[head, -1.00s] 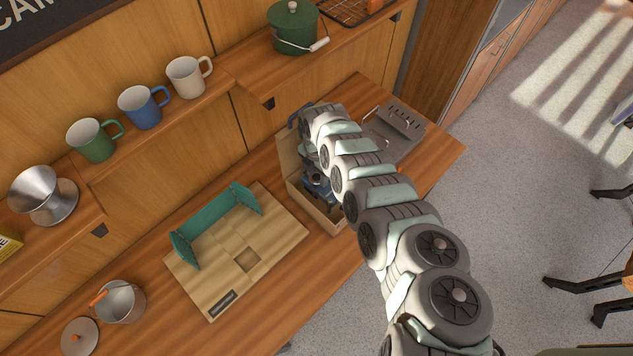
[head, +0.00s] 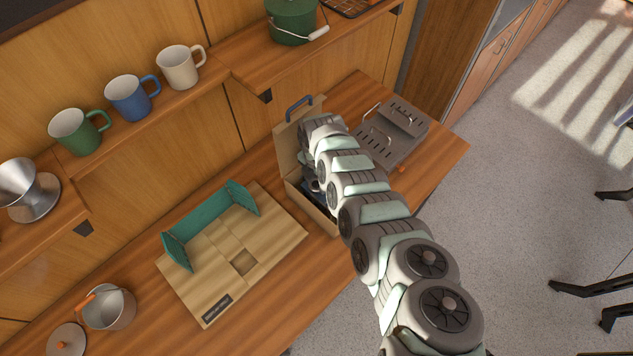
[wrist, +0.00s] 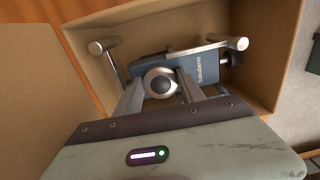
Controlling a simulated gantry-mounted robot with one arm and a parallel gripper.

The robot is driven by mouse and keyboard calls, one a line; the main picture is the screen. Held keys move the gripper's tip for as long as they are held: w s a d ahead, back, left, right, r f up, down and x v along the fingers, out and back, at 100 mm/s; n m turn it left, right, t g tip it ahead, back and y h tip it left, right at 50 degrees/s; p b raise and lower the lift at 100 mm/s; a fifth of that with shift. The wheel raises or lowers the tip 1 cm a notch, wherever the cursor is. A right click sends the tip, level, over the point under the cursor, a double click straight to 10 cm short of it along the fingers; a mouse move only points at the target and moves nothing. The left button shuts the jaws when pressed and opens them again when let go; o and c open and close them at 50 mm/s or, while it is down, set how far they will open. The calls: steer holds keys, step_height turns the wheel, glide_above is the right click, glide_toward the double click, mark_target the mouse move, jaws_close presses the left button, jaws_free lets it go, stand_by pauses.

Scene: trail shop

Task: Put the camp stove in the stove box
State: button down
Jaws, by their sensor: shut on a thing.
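The stove box (head: 325,213) is an open cardboard box with a raised lid and a blue handle on the counter; it also shows in the wrist view (wrist: 232,22). The camp stove (wrist: 200,78), blue with metal arms and a dark knob, lies inside the box walls in the wrist view. My gripper (wrist: 162,84) is shut on the round metal part at the stove's middle. In the head view my arm hides the gripper and most of the stove. I cannot tell whether the stove rests on the box floor.
A wooden board with a green folding windscreen (head: 212,216) lies left of the box. A grey metal grill (head: 395,135) stands right of it. A steel pot (head: 110,308) is at the lower left. Mugs (head: 130,98) and a green pot (head: 290,22) sit on the shelves.

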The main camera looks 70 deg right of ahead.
steer(key=c, duration=0.7)
jaws_free()
steer(key=shift+f, duration=0.1)
step_height(320, 180, up, 12)
steer(key=shift+w, duration=0.15)
